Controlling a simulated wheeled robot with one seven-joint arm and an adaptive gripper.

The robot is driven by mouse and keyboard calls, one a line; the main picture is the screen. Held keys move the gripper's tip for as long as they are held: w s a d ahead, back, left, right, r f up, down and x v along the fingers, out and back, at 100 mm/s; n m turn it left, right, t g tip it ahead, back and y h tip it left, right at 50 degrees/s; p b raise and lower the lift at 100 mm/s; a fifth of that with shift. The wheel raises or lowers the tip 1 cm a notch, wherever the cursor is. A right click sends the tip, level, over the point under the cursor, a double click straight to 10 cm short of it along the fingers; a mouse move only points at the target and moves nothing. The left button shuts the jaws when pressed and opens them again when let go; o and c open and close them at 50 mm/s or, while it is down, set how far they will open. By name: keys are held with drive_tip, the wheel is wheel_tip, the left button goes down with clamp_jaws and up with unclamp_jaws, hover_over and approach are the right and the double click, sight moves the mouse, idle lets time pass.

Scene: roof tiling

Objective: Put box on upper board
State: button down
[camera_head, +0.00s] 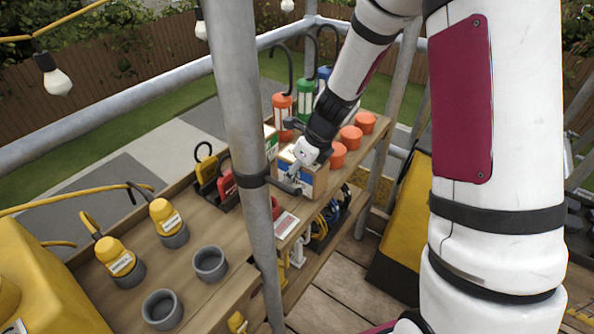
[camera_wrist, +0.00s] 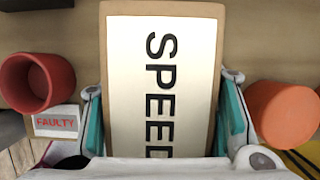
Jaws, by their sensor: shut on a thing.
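The box (camera_head: 312,182) is tan with a white label. In the wrist view the box (camera_wrist: 165,60) shows the word "SPEED" and lies between the teal finger pads. My gripper (camera_head: 299,158) is shut on it from above; its fingers also show in the wrist view (camera_wrist: 162,118), one on each side. The upper board (camera_head: 212,291) is a long wooden top. The box is at the board's front edge, beside the orange cups; I cannot tell if it touches the wood. The gripper hides part of the box.
Orange cups (camera_head: 351,137) stand right of the box. A red cup (camera_wrist: 36,83) and a "FAULTY" label (camera_wrist: 56,121) are at left in the wrist view. Grey cups (camera_head: 210,263) and yellow lamps (camera_head: 115,256) stand nearer. A scaffold pole (camera_head: 238,90) crosses the view. Cables hang below.

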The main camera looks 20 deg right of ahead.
idle(0.3)
drive_tip(key=c, duration=0.6)
unclamp_jaws()
